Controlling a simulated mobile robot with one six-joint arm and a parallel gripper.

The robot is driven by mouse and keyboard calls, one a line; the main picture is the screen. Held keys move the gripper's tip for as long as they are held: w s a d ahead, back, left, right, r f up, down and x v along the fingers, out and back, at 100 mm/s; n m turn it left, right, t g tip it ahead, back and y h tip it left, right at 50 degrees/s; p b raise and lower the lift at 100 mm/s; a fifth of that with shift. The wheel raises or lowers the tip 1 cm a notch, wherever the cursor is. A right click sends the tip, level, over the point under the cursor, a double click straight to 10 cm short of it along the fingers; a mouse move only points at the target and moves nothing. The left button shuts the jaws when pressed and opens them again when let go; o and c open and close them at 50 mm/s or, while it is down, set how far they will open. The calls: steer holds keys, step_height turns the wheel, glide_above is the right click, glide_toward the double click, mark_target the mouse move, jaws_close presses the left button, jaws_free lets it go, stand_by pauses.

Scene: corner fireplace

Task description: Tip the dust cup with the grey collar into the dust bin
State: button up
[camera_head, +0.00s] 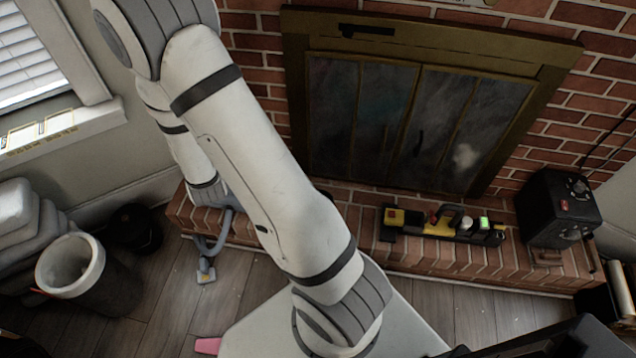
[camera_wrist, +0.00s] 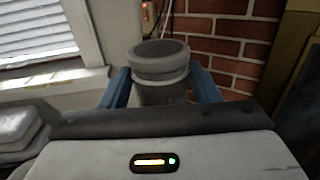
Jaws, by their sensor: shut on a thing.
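In the wrist view, my gripper (camera_wrist: 160,78) has its two blue fingers on either side of a dust cup (camera_wrist: 162,94) and is shut on it. The cup has a lighter grey collar (camera_wrist: 158,65) around its top and looks about upright, mouth up. What is inside it cannot be made out. In the head view, a dark round bin (camera_head: 108,292) with a broad pale rim, likely the dust bin, stands on the floor at the lower left. I cannot make out the cup or the fingertips there; my arm covers part of the scene.
A darker bucket (camera_head: 135,229) stands behind the bin, and stacked grey bags (camera_head: 22,222) lie beside it. The raised brick hearth (camera_head: 420,262) carries a yellow-black tool tray (camera_head: 408,218) and a black box (camera_head: 560,205). A pink object (camera_head: 208,346) lies low. Wooden floor is open between bin and hearth.

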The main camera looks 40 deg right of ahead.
steer(key=shift+w+d+f, duration=0.1)
steer(key=shift+d+f, duration=0.1)
steer(key=shift+d, duration=0.1)
steer(key=s+d+f+m+g+h+b, duration=0.3)
steer(key=d+f+b, duration=0.6)
steer(key=f+b, duration=0.4)
steer(key=s+d+f+m+g+h+b, duration=0.4)
steer(key=d+f+b, duration=0.6)
steer(key=f+b, duration=0.3)
steer(key=s+d+f+m+g+h+b, duration=0.4)
steer(key=d+f+b, duration=0.6)
steer(key=f+b, duration=0.3)
steer(key=shift+s+d+f+g+h+b, duration=0.25)
steer(key=shift+g+h+b, duration=0.05)
steer(key=shift+h+b, duration=0.45)
steer(key=shift+a, duration=0.1)
step_height(320, 180, down, 8)
steer(key=s+n+g+y+p, duration=0.1)
steer(key=n+g+y+p, duration=0.2)
steer(key=n+p, duration=0.5)
steer(key=p, duration=0.2)
steer(key=shift+s+p, duration=0.35)
steer(key=shift+f+n+g+p, duration=0.25)
steer(key=shift+n+g+p, duration=0.15)
steer(key=shift+n+p, duration=0.35)
